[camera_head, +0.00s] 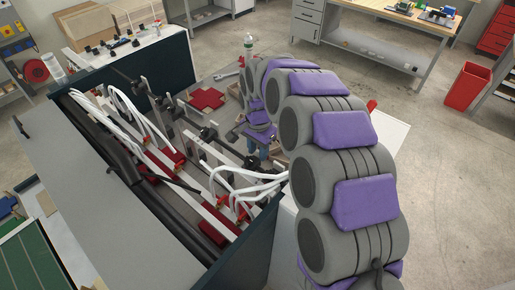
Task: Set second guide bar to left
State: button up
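The box former (258,235) is a dark-framed machine on the left with an open top. Inside, pale guide bars (223,152) run lengthwise among red brackets (158,165), dark rods and looping white hoses (235,184). I cannot tell for certain which bar is the second. My arm arches from the lower right and bends down beyond the machine's right side. My gripper (258,145) is small and partly hidden near the right ends of the rods. Its fingers are not clear, so I cannot see whether it touches a bar or is open.
A workbench (385,22), a red bin (467,87) and drawers stand farther back. The floor (450,170) at right is clear.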

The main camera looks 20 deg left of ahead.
grip_shut()
dwell(0.3)
jog(key=shift+d, duration=0.1)
jog(key=shift+s+d+b, duration=0.35)
jog(key=shift+d+b, duration=0.05)
jog(key=shift+d, duration=0.35)
jog(key=shift+s+d+b, duration=0.3)
jog(key=shift+d+b, duration=0.05)
jog(key=shift+d, duration=0.4)
jog(key=shift+o, duration=0.6)
grip_release()
jog(key=shift+a, duration=0.15)
